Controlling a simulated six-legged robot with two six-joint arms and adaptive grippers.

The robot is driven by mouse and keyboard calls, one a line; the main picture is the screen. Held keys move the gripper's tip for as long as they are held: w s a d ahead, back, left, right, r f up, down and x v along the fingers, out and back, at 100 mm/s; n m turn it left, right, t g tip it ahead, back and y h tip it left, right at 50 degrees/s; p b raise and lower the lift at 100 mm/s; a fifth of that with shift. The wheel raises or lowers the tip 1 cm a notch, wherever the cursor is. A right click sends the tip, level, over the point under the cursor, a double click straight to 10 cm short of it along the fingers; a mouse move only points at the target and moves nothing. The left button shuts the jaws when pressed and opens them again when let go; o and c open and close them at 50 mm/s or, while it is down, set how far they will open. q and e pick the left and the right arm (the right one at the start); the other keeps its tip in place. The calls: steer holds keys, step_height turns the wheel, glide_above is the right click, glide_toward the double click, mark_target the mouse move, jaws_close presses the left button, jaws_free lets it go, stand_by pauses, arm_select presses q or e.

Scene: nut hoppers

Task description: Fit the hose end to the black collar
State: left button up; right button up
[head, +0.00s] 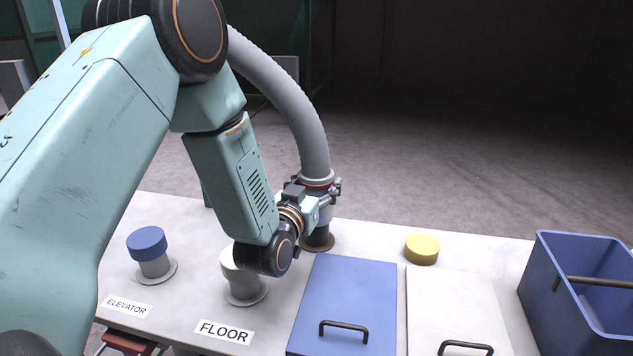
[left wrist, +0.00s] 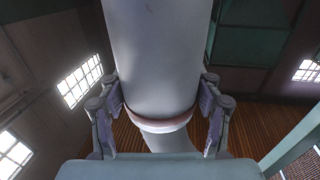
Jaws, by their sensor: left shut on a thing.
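The grey ribbed hose (head: 290,105) arches down from behind my left arm. My left gripper (head: 318,192) is shut on its end, around a reddish band. In the left wrist view, the hose end (left wrist: 158,70) fills the middle, with a finger on each side and the band (left wrist: 158,122) between them. The black collar (head: 318,243) stands on the table directly below the hose end, its dark round base showing. The hose end looks upright over it; the gripper partly hides the joint, so I cannot tell whether they are fully seated. My right gripper is not in view.
A blue-capped stub (head: 148,245) stands by the ELEVATOR label, and a white stub (head: 242,284), partly behind my wrist, by the FLOOR label. A blue lid (head: 350,285) and a white lid (head: 450,300) have handles. A yellow cap (head: 421,249) and blue bin (head: 552,295) stand right.

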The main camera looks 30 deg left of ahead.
arm_select(q)
steer(key=shift+d, duration=0.2)
steer(key=shift+a, duration=0.1)
steer(key=o, duration=1)
steer(key=shift+f, duration=0.1)
steer(key=o, duration=0.4)
steer(key=s, duration=0.8)
steer(key=s+d, duration=0.1)
steer(key=s, duration=0.3)
steer(key=shift+w, duration=0.1)
